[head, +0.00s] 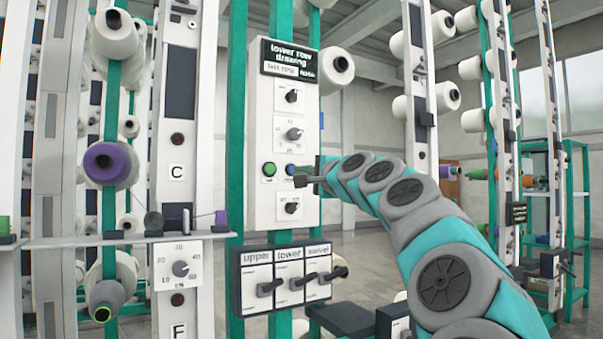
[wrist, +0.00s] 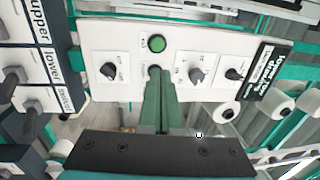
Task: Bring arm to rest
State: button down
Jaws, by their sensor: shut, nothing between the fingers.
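My arm reaches in from the lower right in the head view. My gripper (head: 304,178) is shut and empty, with its tips close in front of the white control panel (head: 255,150), by the blue button (head: 290,169). The green button (head: 269,169) is just to its left. In the wrist view the shut fingers (wrist: 156,84) point at a button right at their tips, with the green button (wrist: 157,44) beyond. I cannot tell whether the tips touch the panel.
Dark rotary knobs (head: 291,96) sit above and below the buttons. A box with several levers (head: 289,279) labelled upper and lower hangs below the panel. Creel posts with yarn cones (head: 114,35) stand on the left and right. Open floor shows behind my arm.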

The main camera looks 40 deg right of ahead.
dwell(0.5)
jog(key=w+a+f+n+g+y, duration=0.2)
jog(key=w+a+f+n+y, duration=0.15)
jog(key=a+f, duration=0.45)
jog(key=w+a+f+n+g+y, duration=0.2)
jog(key=a+f+n+y, duration=0.15)
jog(key=a, duration=0.85)
jog(key=s+a+f+n+g+p, duration=0.1)
jog(key=s+a+f+n+g, duration=0.15)
jog(key=a+f, duration=0.35)
jog(key=s+a+f+n+g, duration=0.2)
jog(key=a+f+n, duration=0.1)
jog(key=a+f, duration=0.35)
jog(key=s+a+f+n+g+p, duration=0.1)
jog(key=s+a+f+n+g, duration=0.2)
jog(key=s+f, duration=0.45)
jog(key=s+a+f+n+g, duration=0.2)
jog(key=s+a+f+g, duration=0.15)
jog(key=s+f, duration=0.4)
jog(key=s+f+n+g+h, duration=0.1)
jog(key=s+f+g, duration=0.1)
jog(key=s+f, duration=0.5)
jog(key=s+d+f+n+g+h, duration=0.1)
jog(key=s+f+n+g, duration=0.1)
jog(key=s+f, duration=0.5)
jog(key=s+g, duration=0.1)
jog(key=s, duration=0.3)
jog(key=shift+s+d+g+h+p, duration=0.2)
jog(key=shift+g+h+p, duration=0.1)
jog(key=shift+p, duration=0.1)
